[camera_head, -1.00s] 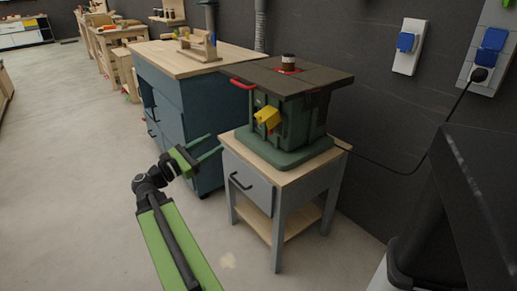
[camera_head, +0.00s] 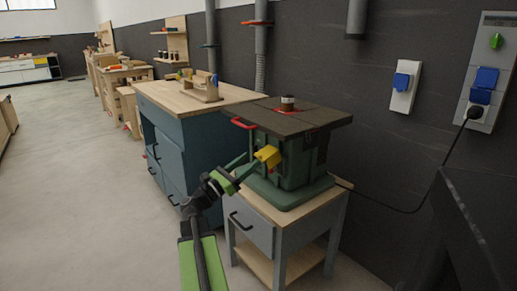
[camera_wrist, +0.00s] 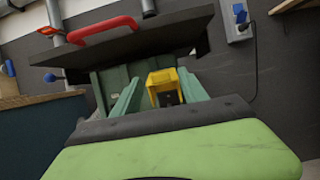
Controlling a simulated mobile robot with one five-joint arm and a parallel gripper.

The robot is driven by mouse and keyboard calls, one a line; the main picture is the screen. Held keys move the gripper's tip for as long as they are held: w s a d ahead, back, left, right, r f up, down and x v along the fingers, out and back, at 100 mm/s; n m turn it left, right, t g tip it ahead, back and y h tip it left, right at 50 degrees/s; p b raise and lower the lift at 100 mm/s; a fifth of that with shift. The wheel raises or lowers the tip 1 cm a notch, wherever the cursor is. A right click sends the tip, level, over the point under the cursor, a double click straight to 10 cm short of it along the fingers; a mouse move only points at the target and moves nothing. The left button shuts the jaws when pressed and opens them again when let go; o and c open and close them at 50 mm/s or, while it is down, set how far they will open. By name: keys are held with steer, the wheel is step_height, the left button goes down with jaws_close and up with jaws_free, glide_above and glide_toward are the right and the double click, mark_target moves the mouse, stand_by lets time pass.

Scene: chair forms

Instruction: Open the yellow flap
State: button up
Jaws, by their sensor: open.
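The yellow flap (camera_head: 268,156) sits on the front of a green machine (camera_head: 292,165) with a dark tabletop. In the wrist view the yellow flap (camera_wrist: 163,82) shows as a yellow frame around a dark middle with a small part in it. My gripper (camera_head: 243,166) is just left of the flap in the head view, its fingers pointing towards it. In the wrist view the two green fingers of my gripper (camera_wrist: 160,92) are apart, one on each side of the flap. I cannot tell whether they touch it.
The machine stands on a small grey cabinet (camera_head: 252,226) with a wooden top. A red handle (camera_head: 243,123) sticks out from the tabletop edge above the flap. A blue workbench (camera_head: 185,140) stands to the left. The floor (camera_head: 80,180) at left is clear.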

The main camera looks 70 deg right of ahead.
mark_target(257, 155)
steer(key=p+x, duration=0.1)
steer(key=x, duration=0.4)
steer(key=shift+d, duration=0.15)
jaws_close()
stand_by(1.2)
